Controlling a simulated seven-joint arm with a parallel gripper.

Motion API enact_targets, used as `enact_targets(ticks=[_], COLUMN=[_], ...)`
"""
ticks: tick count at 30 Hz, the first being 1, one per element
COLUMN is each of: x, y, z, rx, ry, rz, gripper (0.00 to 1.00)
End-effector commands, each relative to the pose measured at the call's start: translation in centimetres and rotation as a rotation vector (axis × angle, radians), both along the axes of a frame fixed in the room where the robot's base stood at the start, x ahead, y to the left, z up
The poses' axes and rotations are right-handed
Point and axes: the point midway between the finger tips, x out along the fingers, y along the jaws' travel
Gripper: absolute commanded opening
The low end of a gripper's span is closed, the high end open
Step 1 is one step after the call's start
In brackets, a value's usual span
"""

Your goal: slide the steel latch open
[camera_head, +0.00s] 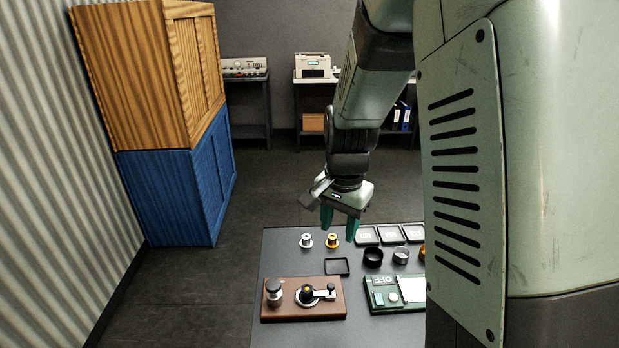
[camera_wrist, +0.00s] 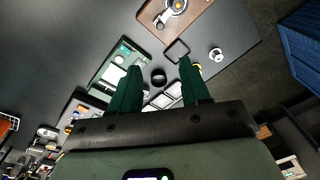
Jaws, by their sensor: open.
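A brown wooden board (camera_head: 300,312) lies on the dark table, near its front left. On it stand a steel knob (camera_head: 274,292) at the left and a round steel fitting with a black-and-yellow centre. A short steel latch-like bar (camera_head: 325,293) reaches right from the fitting; whether it is slid open or shut I cannot tell. The board also shows at the top of the wrist view (camera_wrist: 199,20), partly cut off. My gripper (camera_head: 339,226) is open and empty, above the table's back part, beyond the board and apart from it. Its green fingers (camera_wrist: 157,68) show in the wrist view.
A green box (camera_head: 376,304) marked OFF sits right of the board. A small black frame (camera_head: 337,267), a silver knob (camera_head: 306,241), a gold knob (camera_head: 332,241), black rings (camera_head: 373,256) and grey trays (camera_head: 367,236) lie behind. My arm hides the table's right side.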

Motion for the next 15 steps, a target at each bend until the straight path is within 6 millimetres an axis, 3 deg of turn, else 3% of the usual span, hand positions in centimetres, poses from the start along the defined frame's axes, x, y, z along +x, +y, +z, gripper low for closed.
enact_targets(ticks=[1, 6, 15], x=[0.6, 1.7, 1.9], y=[0.2, 0.5, 0.5], z=[-2.4, -7.4, -10.8], rx=[-0.001, -0.004, -0.007], ry=[0.031, 0.081, 0.098], rz=[-0.033, -0.125, -0.157], gripper=[0.46, 0.46, 0.46])
